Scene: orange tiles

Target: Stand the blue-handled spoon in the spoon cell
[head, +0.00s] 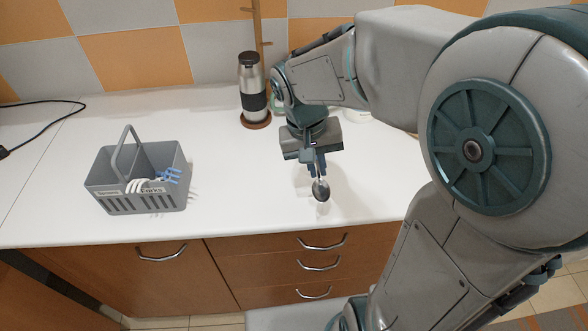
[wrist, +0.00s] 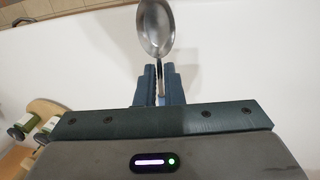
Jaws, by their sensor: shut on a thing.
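My gripper (head: 316,163) is shut on a spoon (head: 321,190) above the white counter, right of the middle of the head view. The spoon's metal bowl hangs below the fingers. In the wrist view the bowl (wrist: 156,28) sticks out beyond the closed fingertips (wrist: 158,85); the handle is mostly hidden, so its colour cannot be told. A grey cutlery caddy (head: 150,203) with a carrying handle stands on the counter at the left, well apart from my gripper. White and blue cutlery pieces (head: 168,176) show in its right front part.
A black cable (head: 50,125) lies at the far left. The counter (head: 228,195) between caddy and gripper is clear. Green-and-white items (wrist: 32,125) show in the wrist view.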

